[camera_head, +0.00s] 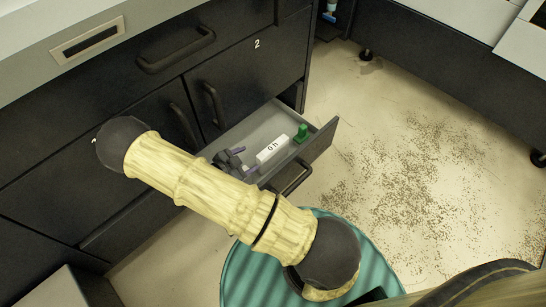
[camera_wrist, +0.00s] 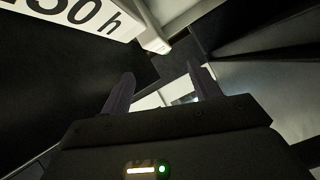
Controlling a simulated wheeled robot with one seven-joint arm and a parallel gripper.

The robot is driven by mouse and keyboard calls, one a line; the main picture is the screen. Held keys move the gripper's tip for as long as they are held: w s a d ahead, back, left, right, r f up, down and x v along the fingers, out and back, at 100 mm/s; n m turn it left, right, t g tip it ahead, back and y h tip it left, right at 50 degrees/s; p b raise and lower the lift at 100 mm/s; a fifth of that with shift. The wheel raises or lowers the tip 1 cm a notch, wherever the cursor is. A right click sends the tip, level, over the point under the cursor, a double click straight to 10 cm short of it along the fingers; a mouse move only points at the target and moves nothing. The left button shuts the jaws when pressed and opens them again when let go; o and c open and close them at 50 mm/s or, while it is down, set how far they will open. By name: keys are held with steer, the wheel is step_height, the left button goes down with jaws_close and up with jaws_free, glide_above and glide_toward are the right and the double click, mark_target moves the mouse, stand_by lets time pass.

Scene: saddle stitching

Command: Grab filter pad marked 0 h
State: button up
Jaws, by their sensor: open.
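A white block marked "0 h" (camera_head: 272,150) lies in the open drawer, just right of my gripper (camera_head: 243,159). My gripper is low in the drawer, with its dark purple fingers apart and nothing seen between them. In the wrist view my gripper (camera_wrist: 162,78) also shows open and empty. A white block with large black lettering (camera_wrist: 75,20) fills the top left there, beyond the left finger. Its label is cut off by the frame and ends in "0 h". I cannot tell whether it is the same block.
A green object (camera_head: 301,134) stands in the drawer right of the white block. The drawer front (camera_head: 322,150) and its black handle (camera_head: 292,178) stick out from the dark cabinet marked 2. My arm hides the drawer's left part. Brown specks (camera_head: 420,165) cover the floor at right.

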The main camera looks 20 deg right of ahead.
mark_target(268, 150)
steer(key=b+x, duration=0.2)
steer(key=x, duration=0.4)
steer(key=shift+f+b, duration=0.25)
steer(key=shift+b, duration=0.05)
steer(key=shift+w+d, duration=0.25)
steer(key=shift+d, duration=0.25)
steer(key=shift+d+f, duration=0.1)
steer(key=shift+f, duration=0.05)
steer(key=b+x, duration=0.4)
steer(key=x, duration=0.1)
steer(key=shift+s+d+f, duration=0.1)
steer(key=shift+s, duration=0.05)
jaws_close()
